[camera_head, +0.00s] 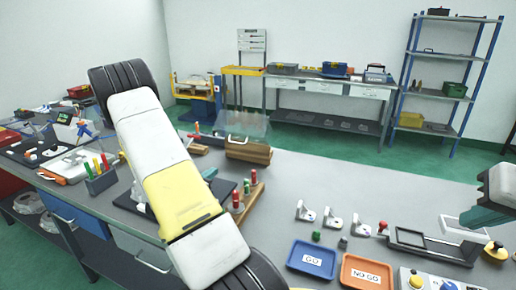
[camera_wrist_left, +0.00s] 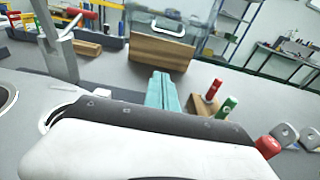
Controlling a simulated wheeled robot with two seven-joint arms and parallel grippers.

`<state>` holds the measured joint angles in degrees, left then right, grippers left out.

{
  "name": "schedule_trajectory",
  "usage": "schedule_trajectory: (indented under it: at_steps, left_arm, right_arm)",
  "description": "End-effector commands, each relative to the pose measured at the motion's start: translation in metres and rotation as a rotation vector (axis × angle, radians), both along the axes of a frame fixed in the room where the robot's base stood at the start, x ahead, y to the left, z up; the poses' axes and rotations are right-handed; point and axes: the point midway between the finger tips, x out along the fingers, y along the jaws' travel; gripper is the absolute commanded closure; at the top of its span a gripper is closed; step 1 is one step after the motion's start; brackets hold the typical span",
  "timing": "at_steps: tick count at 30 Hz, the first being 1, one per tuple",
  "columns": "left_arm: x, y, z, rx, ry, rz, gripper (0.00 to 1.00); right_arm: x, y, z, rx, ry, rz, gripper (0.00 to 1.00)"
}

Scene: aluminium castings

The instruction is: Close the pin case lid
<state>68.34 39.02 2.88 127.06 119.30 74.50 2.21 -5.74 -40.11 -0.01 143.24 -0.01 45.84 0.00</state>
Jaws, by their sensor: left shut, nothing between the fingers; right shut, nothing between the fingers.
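The pin case (camera_head: 248,153) is a brown wooden box at the far side of the table. Its clear lid (camera_head: 243,124) stands raised above the box, so the case is open. The wrist view shows the wooden case (camera_wrist_left: 160,53) and the clear lid (camera_wrist_left: 190,38) behind it. My left gripper (camera_wrist_left: 161,77) has teal fingers, shut and empty, pointing at the case from the near side and apart from it in the picture. In the head view my left arm mostly hides it. My right gripper (camera_head: 486,216) is at the right edge, shut and empty.
A wooden block with red and green pins (camera_head: 246,197) stands right of my left arm. A blue GO tray (camera_head: 312,274) and an orange NO GO tray (camera_head: 367,284) lie at the front. A pen holder (camera_head: 101,181) is left. Free table lies right of the case.

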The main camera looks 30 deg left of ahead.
Motion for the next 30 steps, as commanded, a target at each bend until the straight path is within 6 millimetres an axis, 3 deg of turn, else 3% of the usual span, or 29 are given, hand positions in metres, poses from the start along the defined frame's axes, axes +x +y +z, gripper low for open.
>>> schedule_trajectory:
  at_steps: [24,26,30]
  left_arm:
    - [0.176,0.017,-0.024,0.001,-0.001,-0.006,1.00]
    - [0.186,0.018,-0.025,0.001,-0.001,-0.006,1.00]
    - [0.177,0.019,0.001,0.004,-0.002,-0.004,1.00]
  right_arm:
    - [0.000,0.000,0.000,0.000,0.000,0.000,1.00]
    - [0.000,0.000,0.000,0.000,0.000,0.000,1.00]
    - [0.000,0.000,0.000,0.000,0.000,0.000,1.00]
